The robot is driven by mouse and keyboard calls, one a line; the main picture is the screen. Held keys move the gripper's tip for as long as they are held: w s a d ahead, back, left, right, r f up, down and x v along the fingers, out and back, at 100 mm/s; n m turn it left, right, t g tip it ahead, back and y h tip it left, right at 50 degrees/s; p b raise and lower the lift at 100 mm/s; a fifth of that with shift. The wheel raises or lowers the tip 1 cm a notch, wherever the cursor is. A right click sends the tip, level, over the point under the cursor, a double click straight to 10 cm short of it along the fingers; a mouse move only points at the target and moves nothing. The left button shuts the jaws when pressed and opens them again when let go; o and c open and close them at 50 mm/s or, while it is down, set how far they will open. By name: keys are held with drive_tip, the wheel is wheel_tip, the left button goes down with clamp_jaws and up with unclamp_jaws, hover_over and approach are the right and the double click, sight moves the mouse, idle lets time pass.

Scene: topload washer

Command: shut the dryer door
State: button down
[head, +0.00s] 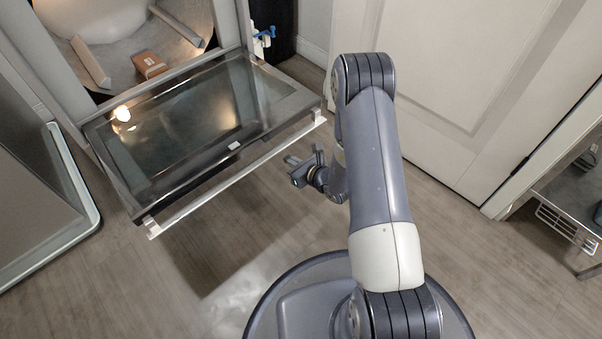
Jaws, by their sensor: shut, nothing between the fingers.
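The dryer door (190,115) is open and folded down toward the floor in the head view, hinged along its upper-left edge. It has a dark frame with a glass window. A long silver handle bar (240,176) runs along its outer edge. My gripper (303,162) is shut and empty. It is right of the handle bar, near the bar's right end, and looks apart from it. The dryer opening (110,50) is at the top left, with the pale drum inside partly cut off by the frame edge.
A brown box (149,65) lies inside the dryer. A grey panel with a pale rim (75,185) stands at the left. A white door (455,85) fills the upper right, and a shelf with a wire rack (567,228) is at the far right. Wooden floor is clear below the handle.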

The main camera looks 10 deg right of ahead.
drive_tip(key=shift+d+r, duration=0.1)
drive_tip(key=shift+r, duration=1.85)
drive_tip(key=shift+r, duration=0.15)
